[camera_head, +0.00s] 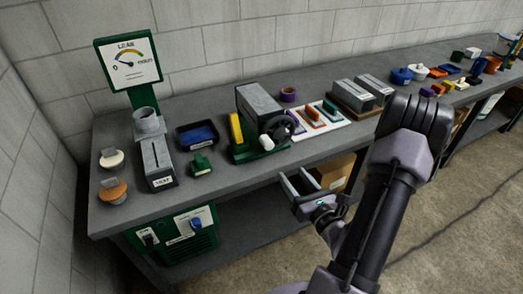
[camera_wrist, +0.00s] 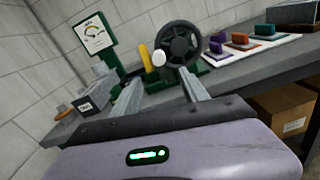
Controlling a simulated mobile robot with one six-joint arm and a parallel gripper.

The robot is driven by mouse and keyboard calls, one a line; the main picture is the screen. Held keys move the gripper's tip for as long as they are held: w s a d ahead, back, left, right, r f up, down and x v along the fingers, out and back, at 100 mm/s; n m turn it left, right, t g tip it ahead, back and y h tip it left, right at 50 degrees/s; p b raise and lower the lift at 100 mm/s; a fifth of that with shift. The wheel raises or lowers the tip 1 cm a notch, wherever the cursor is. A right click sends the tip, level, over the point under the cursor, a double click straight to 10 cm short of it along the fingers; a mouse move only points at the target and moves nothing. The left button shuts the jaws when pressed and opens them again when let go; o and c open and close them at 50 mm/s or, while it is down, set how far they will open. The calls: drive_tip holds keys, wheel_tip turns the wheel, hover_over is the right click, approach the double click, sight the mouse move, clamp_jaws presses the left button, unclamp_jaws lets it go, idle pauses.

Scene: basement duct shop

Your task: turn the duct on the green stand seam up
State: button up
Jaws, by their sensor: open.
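The grey box-shaped duct (camera_head: 258,103) sits in the green stand (camera_head: 262,154) on the bench. A black handwheel (camera_head: 277,131) with a white knob (camera_head: 266,142) is at its near end, and a yellow upright piece (camera_head: 236,128) is at its left. I cannot make out the duct's seam. In the wrist view the handwheel (camera_wrist: 179,46) and white knob (camera_wrist: 159,58) are ahead, and the wheel hides most of the duct. My gripper (camera_head: 299,180) is open and empty, in front of the bench edge, apart from the wheel; its two fingers (camera_wrist: 160,84) point toward the stand.
Left of the stand are a blue-filled tray (camera_head: 197,135), a small green block (camera_head: 201,164), a labelled grey box (camera_head: 157,162) and a gauge sign (camera_head: 130,62). A white board with coloured handles (camera_head: 318,118) lies close on the right. A cardboard box (camera_head: 333,171) is under the bench.

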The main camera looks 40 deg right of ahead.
drive_tip(key=b, duration=0.7)
approach(270, 147)
drive_tip(key=f, duration=0.1)
drive_tip(key=x, duration=0.6)
drive_tip(key=r+x, duration=0.1)
drive_tip(key=x, duration=0.2)
drive_tip(key=shift+w+p, duration=0.25)
drive_tip(key=shift+p, duration=0.15)
drive_tip(key=shift+c, duration=0.4)
clamp_jaws()
